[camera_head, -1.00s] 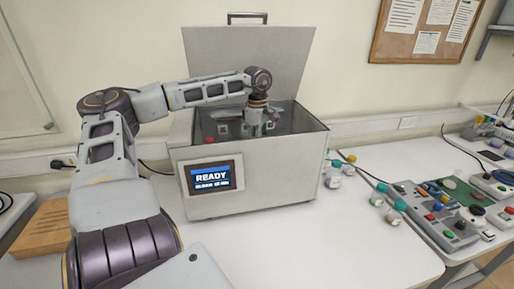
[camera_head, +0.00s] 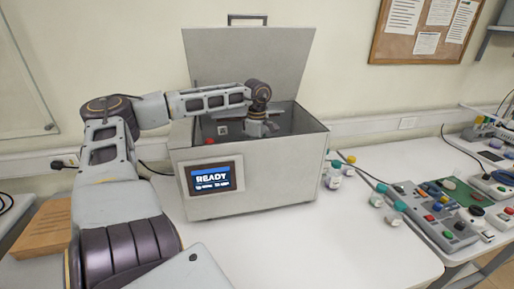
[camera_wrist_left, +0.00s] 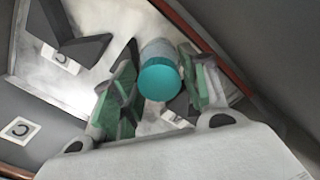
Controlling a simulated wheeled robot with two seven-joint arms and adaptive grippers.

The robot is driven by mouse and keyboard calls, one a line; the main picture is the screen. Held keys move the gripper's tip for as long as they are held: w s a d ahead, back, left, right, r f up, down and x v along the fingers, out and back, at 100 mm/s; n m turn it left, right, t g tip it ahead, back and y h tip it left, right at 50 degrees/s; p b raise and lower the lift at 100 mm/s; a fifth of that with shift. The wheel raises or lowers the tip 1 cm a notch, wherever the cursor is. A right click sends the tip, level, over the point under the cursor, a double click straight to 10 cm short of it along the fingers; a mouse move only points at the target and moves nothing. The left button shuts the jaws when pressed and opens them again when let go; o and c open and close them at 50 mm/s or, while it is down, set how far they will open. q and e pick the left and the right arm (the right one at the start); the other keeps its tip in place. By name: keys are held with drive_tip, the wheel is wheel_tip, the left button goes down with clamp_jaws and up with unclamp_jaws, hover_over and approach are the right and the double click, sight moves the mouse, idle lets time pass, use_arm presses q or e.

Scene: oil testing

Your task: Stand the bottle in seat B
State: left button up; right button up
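The bottle (camera_wrist_left: 160,75), with a pale body and a teal cap, is between the green-padded fingers of my left gripper (camera_wrist_left: 160,58) in the left wrist view. The fingers lie close against both its sides and look shut on it. Its far end is hidden. In the head view my left gripper (camera_head: 262,128) reaches down inside the open grey box (camera_head: 255,175); the bottle is not clear there. I cannot make out a tag marked B. My right gripper is out of view.
The box's lid (camera_head: 250,62) stands open behind; its front screen (camera_head: 212,178) reads READY. A wooden block (camera_head: 40,232) is at left. The table in front of the box is clear.

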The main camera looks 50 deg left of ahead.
use_arm(q)
drive_tip(key=shift+o, duration=0.6)
drive_tip(key=shift+r, duration=0.1)
drive_tip(key=shift+r, duration=0.15)
wheel_tip(320, 180, up, 12)
drive_tip(key=b, duration=0.1)
drive_tip(key=shift+b, duration=0.4)
idle(0.5)
